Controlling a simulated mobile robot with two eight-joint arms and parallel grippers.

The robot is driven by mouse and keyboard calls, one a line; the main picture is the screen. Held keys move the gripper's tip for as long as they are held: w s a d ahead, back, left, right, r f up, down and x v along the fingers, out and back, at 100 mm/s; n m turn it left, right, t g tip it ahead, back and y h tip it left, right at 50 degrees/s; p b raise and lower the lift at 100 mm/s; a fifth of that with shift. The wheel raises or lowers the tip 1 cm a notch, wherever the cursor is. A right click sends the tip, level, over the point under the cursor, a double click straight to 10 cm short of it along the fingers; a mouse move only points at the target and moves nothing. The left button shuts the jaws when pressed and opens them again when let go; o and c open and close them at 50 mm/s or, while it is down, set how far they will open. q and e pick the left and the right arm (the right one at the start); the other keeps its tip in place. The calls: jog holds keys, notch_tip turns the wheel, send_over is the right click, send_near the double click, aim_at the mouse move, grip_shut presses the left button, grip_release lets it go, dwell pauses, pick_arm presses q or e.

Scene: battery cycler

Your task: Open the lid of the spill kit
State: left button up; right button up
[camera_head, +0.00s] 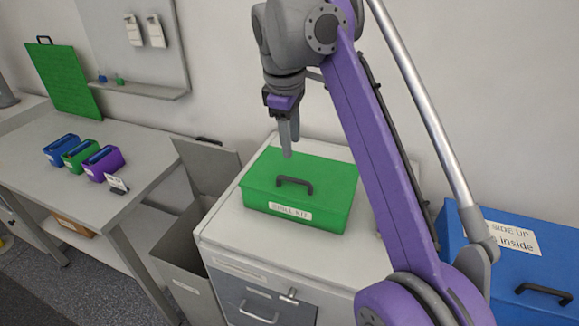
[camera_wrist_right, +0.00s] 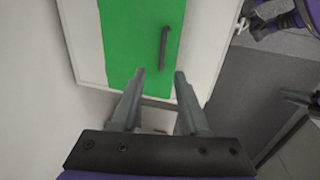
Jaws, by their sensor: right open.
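The spill kit is a green box (camera_head: 301,193) with a white label on its front and a flat lid. The lid is shut, with a black bar handle (camera_head: 295,184) near its front edge. In the right wrist view the green lid (camera_wrist_right: 130,40) fills the upper middle, and its handle (camera_wrist_right: 164,48) stands right of centre. My left gripper is not recognisable in either view.
The box sits on a pale cabinet (camera_head: 223,230) with drawers. An open grey bin (camera_head: 183,245) stands to its left, and a blue box (camera_head: 510,255) to its right. A bench (camera_head: 75,190) with small coloured bins is at far left. The wall is close behind.

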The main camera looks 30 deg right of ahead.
jog(key=b, duration=0.1)
send_over(295, 179)
jog(key=s+a, duration=0.1)
notch_tip(295, 179, down, 5)
pick_arm(q)
jog(key=shift+s+f+b, duration=0.3)
jog(key=shift+s+f, duration=0.05)
jog(key=shift+f, duration=0.4)
jog(key=shift+s+f+b, duration=0.3)
jog(key=shift+f, duration=0.45)
pick_arm(e)
jog(key=shift+w+d+f, duration=0.1)
jog(key=shift+f, duration=0.7)
jog(key=shift+w+d+f, duration=0.15)
jog(key=shift+f, duration=0.7)
jog(key=shift+w+d+f, duration=0.1)
jog(key=shift+f, duration=0.7)
grip_shut()
